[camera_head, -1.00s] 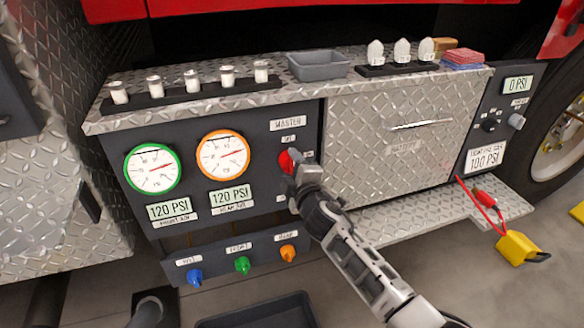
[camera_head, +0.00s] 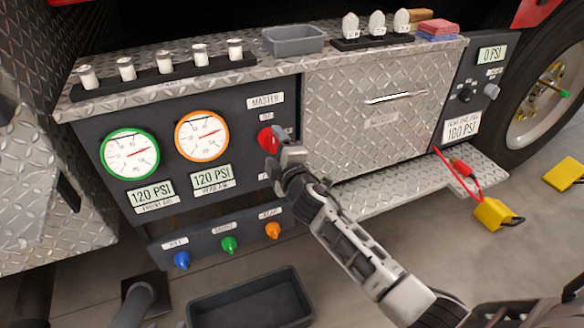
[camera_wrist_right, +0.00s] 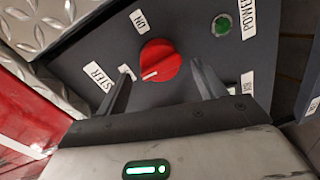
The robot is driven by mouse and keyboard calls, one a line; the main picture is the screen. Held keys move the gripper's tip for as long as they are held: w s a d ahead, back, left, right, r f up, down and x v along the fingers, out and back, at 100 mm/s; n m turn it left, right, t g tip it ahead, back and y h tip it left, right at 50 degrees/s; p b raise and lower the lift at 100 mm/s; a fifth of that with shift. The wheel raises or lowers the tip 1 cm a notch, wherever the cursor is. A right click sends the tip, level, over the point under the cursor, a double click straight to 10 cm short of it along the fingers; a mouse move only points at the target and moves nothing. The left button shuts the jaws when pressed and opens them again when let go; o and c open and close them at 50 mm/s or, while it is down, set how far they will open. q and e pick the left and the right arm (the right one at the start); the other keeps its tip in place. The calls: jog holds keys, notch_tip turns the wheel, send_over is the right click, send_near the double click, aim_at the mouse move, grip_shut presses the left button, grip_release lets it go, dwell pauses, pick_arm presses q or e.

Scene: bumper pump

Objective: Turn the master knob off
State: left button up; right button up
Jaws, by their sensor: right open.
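The red master knob (camera_head: 267,140) is on the dark panel, under the white MASTER label (camera_head: 266,100). It also shows in the right wrist view (camera_wrist_right: 160,62), round, with a white pointer mark on its face towards the lower left, near a small label. My right gripper (camera_head: 279,148) is at the knob in the head view and partly covers it. In the right wrist view its open fingers (camera_wrist_right: 163,88) stand on either side of the knob's lower part, with gaps visible and nothing clamped. My left gripper is not in view.
Two gauges, green-rimmed (camera_head: 130,154) and orange-rimmed (camera_head: 202,135), are left of the knob, with 120 PSI displays below. Blue, green and orange knobs (camera_head: 229,243) sit lower down. A green light (camera_wrist_right: 221,25) is beside the master knob. A dark bin (camera_head: 250,300) stands on the floor.

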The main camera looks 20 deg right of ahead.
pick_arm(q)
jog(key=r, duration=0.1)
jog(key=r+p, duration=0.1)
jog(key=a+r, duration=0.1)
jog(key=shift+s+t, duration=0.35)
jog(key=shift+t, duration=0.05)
pick_arm(e)
jog(key=s+r, duration=0.1)
jog(key=s, duration=1.2)
jog(key=shift+s+d+r, duration=0.15)
jog(key=shift+s+d, duration=0.15)
jog(key=shift+d, duration=0.05)
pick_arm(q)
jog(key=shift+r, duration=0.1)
